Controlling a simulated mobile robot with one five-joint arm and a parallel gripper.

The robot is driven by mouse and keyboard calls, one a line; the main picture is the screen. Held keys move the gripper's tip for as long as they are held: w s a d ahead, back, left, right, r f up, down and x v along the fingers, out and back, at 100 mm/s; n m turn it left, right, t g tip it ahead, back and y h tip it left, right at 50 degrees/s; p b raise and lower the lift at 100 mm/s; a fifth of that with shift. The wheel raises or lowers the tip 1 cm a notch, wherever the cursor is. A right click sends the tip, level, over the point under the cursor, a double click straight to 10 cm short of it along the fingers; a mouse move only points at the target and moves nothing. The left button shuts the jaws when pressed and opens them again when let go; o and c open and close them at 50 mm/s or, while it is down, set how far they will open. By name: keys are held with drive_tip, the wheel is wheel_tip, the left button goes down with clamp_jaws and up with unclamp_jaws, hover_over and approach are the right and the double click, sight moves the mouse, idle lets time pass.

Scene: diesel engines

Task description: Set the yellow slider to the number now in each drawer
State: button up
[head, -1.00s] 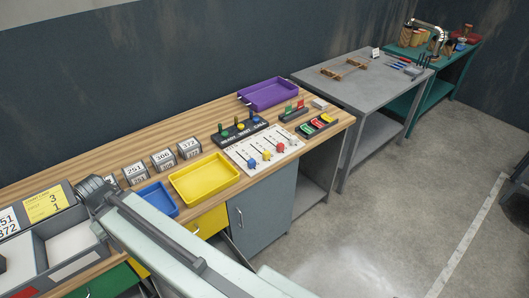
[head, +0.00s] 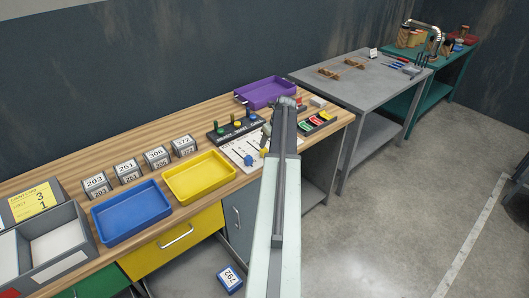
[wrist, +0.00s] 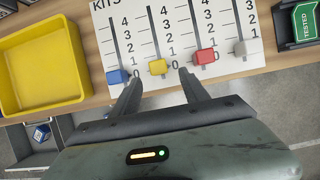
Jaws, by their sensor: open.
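In the wrist view a white board (wrist: 190,20) carries several vertical slots with numbers from 0 up to 4. The yellow slider (wrist: 157,67) is at the low end of its slot, beside 0. The blue slider (wrist: 117,76), red slider (wrist: 205,57) and pale slider (wrist: 240,48) are also at the low ends. My gripper (wrist: 159,74) is open, its fingertips on either side of the yellow slider, apart from it. In the head view my gripper (head: 265,140) hides part of the board. The yellow drawer (head: 172,240) shows its front; its inside is not visible.
A yellow tray (head: 199,178) and blue tray (head: 131,213) stand left of the board. Several numbered blocks (head: 157,157) stand behind them. A purple tray (head: 265,92) is at the back. A blue block (head: 230,278) marked 792 lies low in front of the bench.

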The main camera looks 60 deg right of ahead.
sight(264, 150)
drive_tip(key=b+x, duration=0.7)
drive_tip(key=x, duration=0.1)
drive_tip(key=shift+a, duration=0.1)
drive_tip(key=shift+r, duration=0.15)
clamp_jaws()
idle(1.1)
